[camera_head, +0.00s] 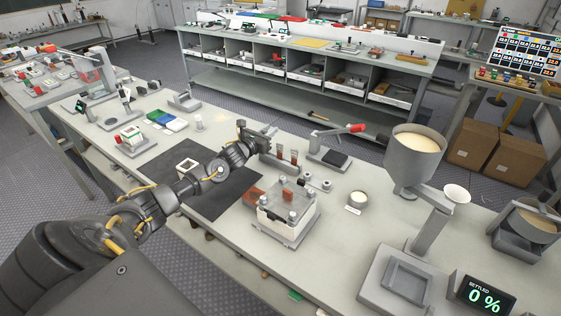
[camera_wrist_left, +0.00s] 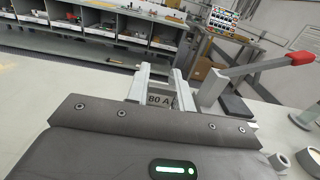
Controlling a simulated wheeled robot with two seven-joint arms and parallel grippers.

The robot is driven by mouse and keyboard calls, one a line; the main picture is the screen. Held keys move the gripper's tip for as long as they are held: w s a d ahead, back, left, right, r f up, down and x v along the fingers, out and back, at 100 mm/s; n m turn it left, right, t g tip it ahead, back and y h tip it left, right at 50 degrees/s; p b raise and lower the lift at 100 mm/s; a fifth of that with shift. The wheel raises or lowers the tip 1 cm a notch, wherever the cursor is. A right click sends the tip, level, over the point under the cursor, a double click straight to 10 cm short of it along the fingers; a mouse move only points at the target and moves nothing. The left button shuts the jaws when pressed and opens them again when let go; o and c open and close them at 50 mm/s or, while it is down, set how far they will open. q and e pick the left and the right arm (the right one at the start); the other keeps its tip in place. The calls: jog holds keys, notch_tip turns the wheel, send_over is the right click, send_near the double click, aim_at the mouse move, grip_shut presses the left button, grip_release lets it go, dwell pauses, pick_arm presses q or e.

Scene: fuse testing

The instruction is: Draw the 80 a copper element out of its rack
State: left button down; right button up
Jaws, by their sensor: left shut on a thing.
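My left gripper (camera_head: 270,135) is over the rack of copper elements, at the middle of the bench. In the left wrist view its two fingers (camera_wrist_left: 158,86) reach forward on both sides of a plate marked "80 A" (camera_wrist_left: 159,99). The left gripper is shut on the 80 A element, which is mostly hidden by the gripper in the head view. Two other copper elements (camera_head: 294,157) stand upright just right of the gripper. I cannot tell whether the held element is clear of its slot. My right gripper is in neither view.
A clear-topped test fixture (camera_head: 290,205) stands in front of the rack. A lever press with a red handle (camera_head: 356,128) stands to the right. A dark mat (camera_head: 215,190) lies under my arm. A hopper (camera_head: 416,155) stands farther right, with small round parts (camera_head: 326,184) nearby.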

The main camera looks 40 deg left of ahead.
pick_arm(q)
jog(key=shift+r+p, duration=1)
jog(key=shift+r, duration=0.7)
